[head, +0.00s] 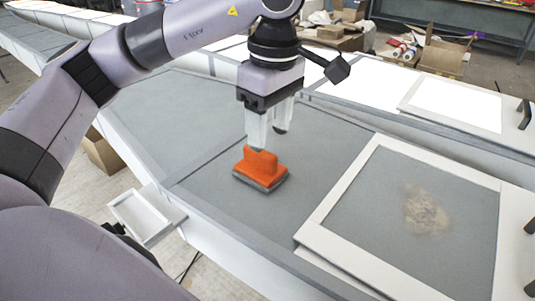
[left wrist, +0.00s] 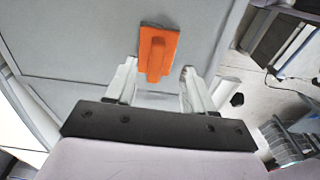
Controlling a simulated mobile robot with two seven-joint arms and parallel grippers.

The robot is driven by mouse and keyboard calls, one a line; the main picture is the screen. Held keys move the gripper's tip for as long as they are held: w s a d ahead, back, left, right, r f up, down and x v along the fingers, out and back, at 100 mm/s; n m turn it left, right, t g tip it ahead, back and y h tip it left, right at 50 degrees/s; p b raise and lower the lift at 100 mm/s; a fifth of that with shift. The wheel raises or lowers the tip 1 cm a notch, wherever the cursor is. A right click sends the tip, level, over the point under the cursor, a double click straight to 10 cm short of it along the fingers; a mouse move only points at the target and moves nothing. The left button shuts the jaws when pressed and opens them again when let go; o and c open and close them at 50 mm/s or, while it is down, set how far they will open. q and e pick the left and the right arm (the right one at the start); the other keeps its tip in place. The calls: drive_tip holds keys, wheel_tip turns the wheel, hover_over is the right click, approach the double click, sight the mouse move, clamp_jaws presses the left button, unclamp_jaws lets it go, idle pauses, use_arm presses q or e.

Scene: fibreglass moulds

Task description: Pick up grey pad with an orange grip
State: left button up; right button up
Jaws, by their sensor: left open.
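The grey pad with an orange grip (head: 261,168) lies on the grey mould surface, its orange handle upward and a thin grey edge showing below. It also shows in the left wrist view (left wrist: 157,52), ahead of the fingertips and between their lines. My left gripper (head: 268,138) points down just above and behind the pad in the head view. Its two pale fingers are apart with nothing between them, as the left wrist view (left wrist: 157,78) shows. I cannot tell whether a fingertip touches the grip. My right gripper is not in view.
A white-framed panel (head: 329,205) with a dusty patch lies right of the pad. A small white tray (head: 128,216) is fixed at the mould's left edge. Cardboard boxes (head: 443,57) stand on the floor behind. The mould surface (head: 225,130) around the pad is clear.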

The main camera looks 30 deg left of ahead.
sight(260, 163)
use_arm(q)
drive_tip(key=shift+w+a+r+y, duration=0.2)
drive_tip(key=shift+a+y, duration=0.1)
drive_tip(key=shift+a, duration=0.25)
drive_tip(key=shift+a+f, duration=0.2)
drive_tip(key=f, duration=0.6)
drive_tip(key=shift+a+f, duration=0.25)
drive_tip(key=shift+a, duration=0.1)
clamp_jaws()
